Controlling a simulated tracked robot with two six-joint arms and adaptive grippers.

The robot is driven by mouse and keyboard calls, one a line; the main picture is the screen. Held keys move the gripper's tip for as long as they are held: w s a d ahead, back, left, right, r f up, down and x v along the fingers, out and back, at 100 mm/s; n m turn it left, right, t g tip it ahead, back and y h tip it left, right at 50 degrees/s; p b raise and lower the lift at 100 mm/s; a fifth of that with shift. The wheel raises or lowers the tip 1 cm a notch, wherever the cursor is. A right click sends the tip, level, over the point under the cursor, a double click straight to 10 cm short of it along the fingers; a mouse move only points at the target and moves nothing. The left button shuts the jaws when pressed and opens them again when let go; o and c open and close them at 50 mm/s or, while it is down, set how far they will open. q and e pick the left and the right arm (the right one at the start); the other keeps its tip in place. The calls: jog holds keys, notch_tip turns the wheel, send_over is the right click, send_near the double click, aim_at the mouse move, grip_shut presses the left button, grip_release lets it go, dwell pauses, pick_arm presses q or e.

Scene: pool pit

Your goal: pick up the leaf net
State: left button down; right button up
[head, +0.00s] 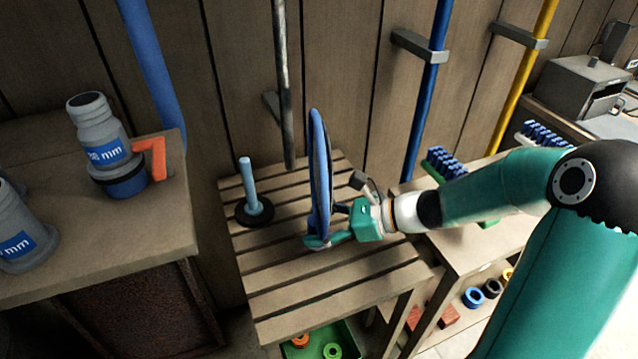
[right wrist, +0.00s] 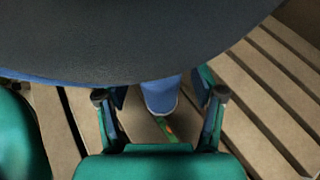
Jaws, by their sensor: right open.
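The leaf net (head: 319,170) has a blue rim and a dark net and stands upright, nearly edge-on, above the slatted bench (head: 290,285). In the right wrist view its dark face (right wrist: 150,35) fills the top. A short blue handle (right wrist: 161,92) shows there between the fingers of my right gripper (right wrist: 162,100). In the head view my right gripper (head: 340,212) is open just right of the net, its fingers apart on either side of the handle. I cannot tell whether a finger touches it. My left gripper is not in view.
A light blue peg on a black disc (head: 252,212) stands left of the net. Poles (head: 428,90) lean along the wooden wall. A blue-bristled brush (head: 443,162) lies behind my right arm.

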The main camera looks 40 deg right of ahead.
aim_at(318, 139)
grip_shut()
dwell(0.3)
jog(key=shift+r, duration=0.15)
notch_tip(318, 139, up, 20)
jog(key=p, duration=0.6)
jog(key=shift+p, duration=0.35)
